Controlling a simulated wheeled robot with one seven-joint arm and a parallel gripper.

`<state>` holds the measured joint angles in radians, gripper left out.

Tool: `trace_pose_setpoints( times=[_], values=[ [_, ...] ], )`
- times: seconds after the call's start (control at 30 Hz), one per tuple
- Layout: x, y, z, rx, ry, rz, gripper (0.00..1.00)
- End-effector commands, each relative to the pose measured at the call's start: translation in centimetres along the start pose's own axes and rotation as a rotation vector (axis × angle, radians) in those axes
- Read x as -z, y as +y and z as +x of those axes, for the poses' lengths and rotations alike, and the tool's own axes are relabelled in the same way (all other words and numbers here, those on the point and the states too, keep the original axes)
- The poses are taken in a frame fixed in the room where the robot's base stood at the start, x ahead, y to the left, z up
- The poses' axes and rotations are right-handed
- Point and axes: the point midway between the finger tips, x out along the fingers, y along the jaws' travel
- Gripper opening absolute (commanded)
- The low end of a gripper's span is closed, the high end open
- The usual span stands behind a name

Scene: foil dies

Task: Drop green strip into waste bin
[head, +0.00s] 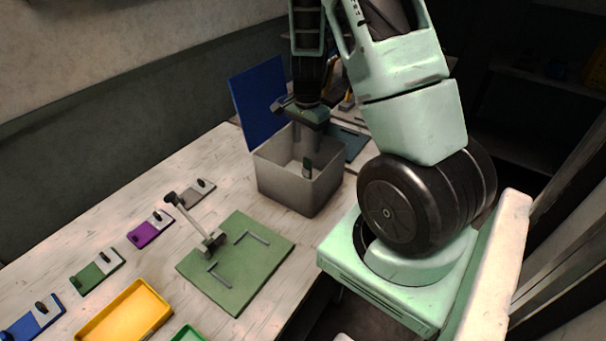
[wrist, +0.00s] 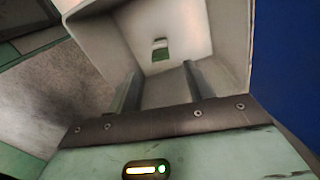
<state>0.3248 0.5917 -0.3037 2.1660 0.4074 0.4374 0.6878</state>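My gripper (head: 308,148) points down into the grey waste bin (head: 311,195), with its fingers inside the bin opening. In the wrist view the two fingers (wrist: 160,82) stand wide apart with nothing held between them. A small green piece with a pale end, seemingly the green strip (wrist: 161,55), is inside the bin beyond the fingertips. It also shows dark green in the head view (head: 307,170), just below the fingers. I cannot tell whether it rests on the bin's floor or is still falling.
A green mat (head: 225,288) with a small lever stand and metal brackets lies left of the bin. Purple (head: 148,233), green (head: 96,271), blue and grey plates line the table's left side. A yellow tray (head: 125,314) is in front. A blue panel (head: 258,103) stands behind the bin.

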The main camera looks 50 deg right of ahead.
Motion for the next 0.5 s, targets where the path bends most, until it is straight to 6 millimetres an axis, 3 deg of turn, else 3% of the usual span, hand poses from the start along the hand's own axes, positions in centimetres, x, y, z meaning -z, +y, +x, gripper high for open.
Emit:
trace_pose_setpoints(
  times=[0.27, 0.5],
  values=[
    [0.0, -0.1, -0.5, 0.002, 0.0, 0.0, 0.52],
    [0.0, -0.2, -4.3, 0.006, 0.002, -0.004, 0.52]
  ],
)
